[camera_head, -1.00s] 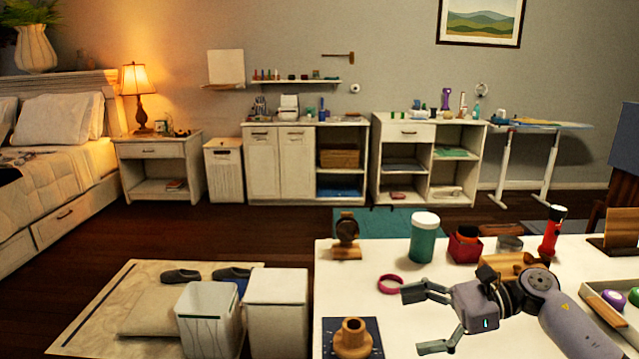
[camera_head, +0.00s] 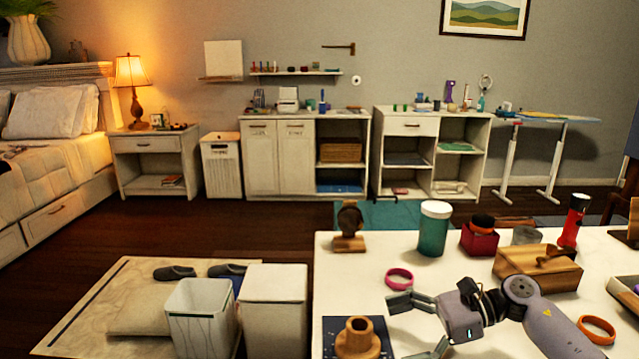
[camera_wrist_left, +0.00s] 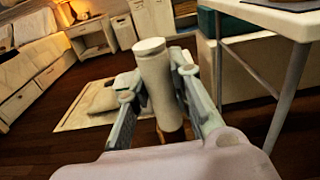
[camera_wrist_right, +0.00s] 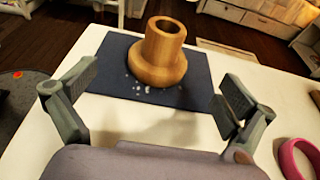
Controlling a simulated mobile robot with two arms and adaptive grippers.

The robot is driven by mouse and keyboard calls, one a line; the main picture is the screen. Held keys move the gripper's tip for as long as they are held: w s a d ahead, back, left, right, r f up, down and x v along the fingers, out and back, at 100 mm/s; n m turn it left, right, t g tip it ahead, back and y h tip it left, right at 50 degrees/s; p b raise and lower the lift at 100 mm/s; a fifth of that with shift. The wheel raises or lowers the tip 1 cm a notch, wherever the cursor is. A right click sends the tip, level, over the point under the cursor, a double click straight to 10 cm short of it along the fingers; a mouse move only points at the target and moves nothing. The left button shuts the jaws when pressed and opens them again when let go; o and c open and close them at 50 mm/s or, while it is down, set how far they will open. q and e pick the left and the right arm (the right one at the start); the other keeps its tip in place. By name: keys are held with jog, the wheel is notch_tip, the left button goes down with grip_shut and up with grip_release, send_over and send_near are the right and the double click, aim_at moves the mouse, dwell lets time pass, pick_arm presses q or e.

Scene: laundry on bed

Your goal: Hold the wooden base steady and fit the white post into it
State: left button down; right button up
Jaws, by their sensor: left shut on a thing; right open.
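The wooden base (camera_head: 357,338) stands upright on a dark mat at the table's front left corner, its round socket facing up. It also shows in the right wrist view (camera_wrist_right: 160,55). My right gripper (camera_head: 420,325) is open and empty, to the right of the base; in the right wrist view (camera_wrist_right: 150,95) its fingers are spread with the base beyond and between them. My left gripper (camera_wrist_left: 155,90) is shut on the white post (camera_wrist_left: 154,75), held off the table over the floor side. The left gripper and post are not in the head view.
The dark mat (camera_wrist_right: 110,72) lies under the base, with small white specks on it. A pink ring (camera_head: 399,278), a teal jar (camera_head: 434,229), a wooden box (camera_head: 538,268) and an orange ring (camera_head: 596,329) stand on the white table (camera_head: 335,275). White bins (camera_head: 275,310) stand on the floor at left.

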aim_at(373, 343)
pick_arm(q)
jog(key=shift+r+p, duration=0.35)
jog(key=shift+r, duration=0.2)
pick_arm(e)
jog(key=x, duration=0.2)
jog(key=shift+a, duration=0.4)
pick_arm(q)
jog(key=shift+f+b, duration=0.75)
pick_arm(e)
jog(key=shift+x, duration=1.1)
pick_arm(q)
jog(key=shift+f, duration=0.2)
pick_arm(e)
jog(key=shift+x, duration=0.75)
jog(key=shift+f, duration=0.1)
jog(key=shift+c, duration=0.2)
jog(key=shift+d, duration=0.1)
jog(key=c, duration=1.1)
